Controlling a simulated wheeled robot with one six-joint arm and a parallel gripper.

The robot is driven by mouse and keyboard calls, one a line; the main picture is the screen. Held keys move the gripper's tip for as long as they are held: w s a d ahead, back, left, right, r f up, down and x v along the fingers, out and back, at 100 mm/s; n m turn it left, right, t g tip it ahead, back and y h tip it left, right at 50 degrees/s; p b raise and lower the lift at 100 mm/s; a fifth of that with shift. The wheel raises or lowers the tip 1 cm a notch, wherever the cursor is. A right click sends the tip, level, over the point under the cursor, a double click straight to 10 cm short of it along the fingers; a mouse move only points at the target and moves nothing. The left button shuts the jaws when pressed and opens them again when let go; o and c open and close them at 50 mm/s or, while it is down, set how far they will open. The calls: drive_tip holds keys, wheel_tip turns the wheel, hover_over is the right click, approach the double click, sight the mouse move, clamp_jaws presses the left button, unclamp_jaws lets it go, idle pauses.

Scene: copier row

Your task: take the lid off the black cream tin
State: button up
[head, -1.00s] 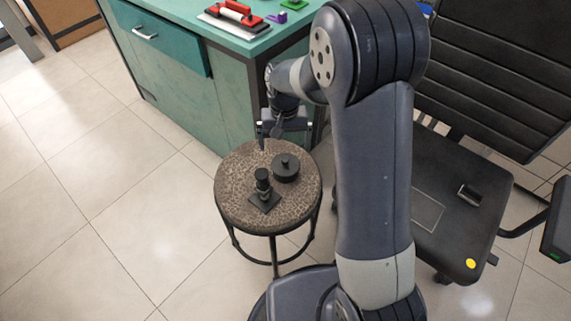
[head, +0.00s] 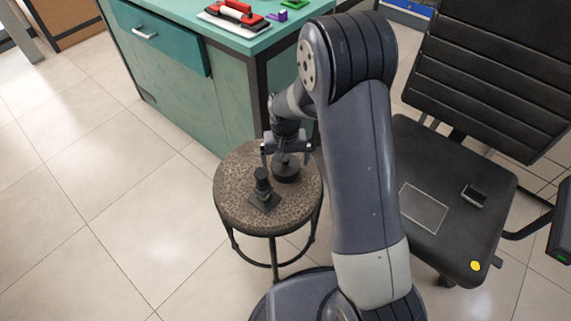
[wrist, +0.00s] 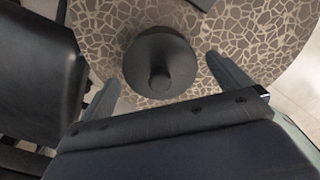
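The black cream tin (head: 287,174) stands upright on the round stool with the patterned top, its lid on. In the wrist view the round lid with its knob (wrist: 160,62) lies between my gripper's two fingers. My gripper (head: 285,158) is open above the tin, one finger on each side, with gaps showing between the fingers and the lid. In the head view my gripper hides part of the lid.
A black stand with a square base (head: 264,195) is on the stool (head: 233,190), close to the tin. A teal cabinet (head: 180,85) stands behind, and a black office chair (head: 425,215) is at the right.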

drive_tip(key=c, duration=0.8)
